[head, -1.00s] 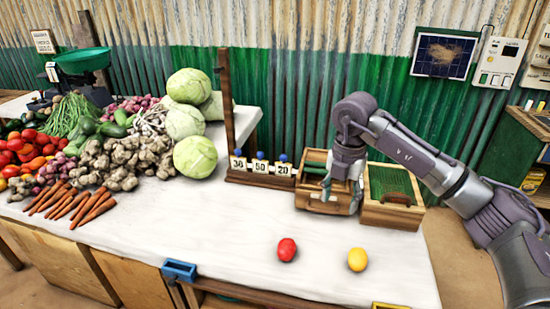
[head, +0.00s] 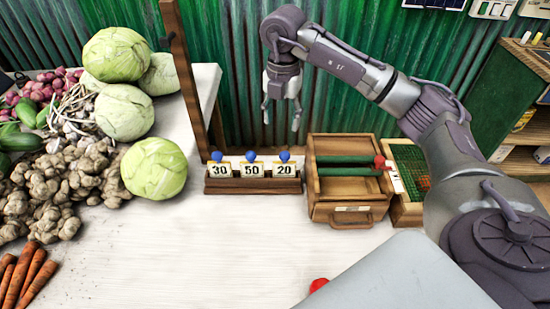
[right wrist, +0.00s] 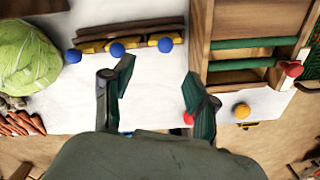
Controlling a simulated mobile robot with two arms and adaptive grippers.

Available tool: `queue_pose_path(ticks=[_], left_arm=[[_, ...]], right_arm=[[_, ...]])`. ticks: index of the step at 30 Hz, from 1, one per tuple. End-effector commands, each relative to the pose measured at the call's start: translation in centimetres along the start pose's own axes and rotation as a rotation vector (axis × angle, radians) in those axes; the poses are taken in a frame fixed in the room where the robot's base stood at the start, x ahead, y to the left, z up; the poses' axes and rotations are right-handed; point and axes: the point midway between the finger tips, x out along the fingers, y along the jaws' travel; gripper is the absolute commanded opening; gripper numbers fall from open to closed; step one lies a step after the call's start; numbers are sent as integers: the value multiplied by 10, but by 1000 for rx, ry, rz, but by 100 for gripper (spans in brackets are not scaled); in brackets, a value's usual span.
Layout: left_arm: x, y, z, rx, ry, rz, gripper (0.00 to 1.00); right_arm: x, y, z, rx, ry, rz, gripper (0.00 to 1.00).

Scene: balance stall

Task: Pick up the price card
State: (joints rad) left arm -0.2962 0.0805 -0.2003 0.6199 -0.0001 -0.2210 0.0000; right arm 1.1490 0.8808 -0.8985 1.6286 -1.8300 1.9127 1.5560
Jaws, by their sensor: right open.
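Three white price cards, marked 30 (head: 219,171), 50 (head: 252,170) and 20 (head: 285,170), stand upright in a wooden rack (head: 252,187), each topped by a blue knob. My right gripper (head: 281,118) hangs above and behind the rack's right end in the head view, open and empty. In the right wrist view its fingers (right wrist: 158,80) are spread apart, clear of the cards. My left gripper is not in view.
An open wooden box (head: 349,211) stands right of the rack. A red knob (head: 380,161) and white piece sit by its right edge, beside a second box (head: 408,213). Cabbages (head: 155,168) lie left. A red item (head: 318,285) is partly hidden. The tabletop (head: 190,255) before the rack is clear.

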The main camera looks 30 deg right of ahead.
Motion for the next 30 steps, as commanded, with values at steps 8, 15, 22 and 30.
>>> queue_pose_path(ticks=[8, 15, 22, 30], left_arm=[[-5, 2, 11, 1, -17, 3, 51], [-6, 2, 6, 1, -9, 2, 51], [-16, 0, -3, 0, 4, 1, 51], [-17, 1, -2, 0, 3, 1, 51]], right_arm=[[55, -2, 0, 0, 2, -5, 58], [76, -1, 1, 0, 0, -1, 58], [105, -6, 5, 1, 2, -5, 58], [128, -5, 6, 0, -1, -1, 58]])
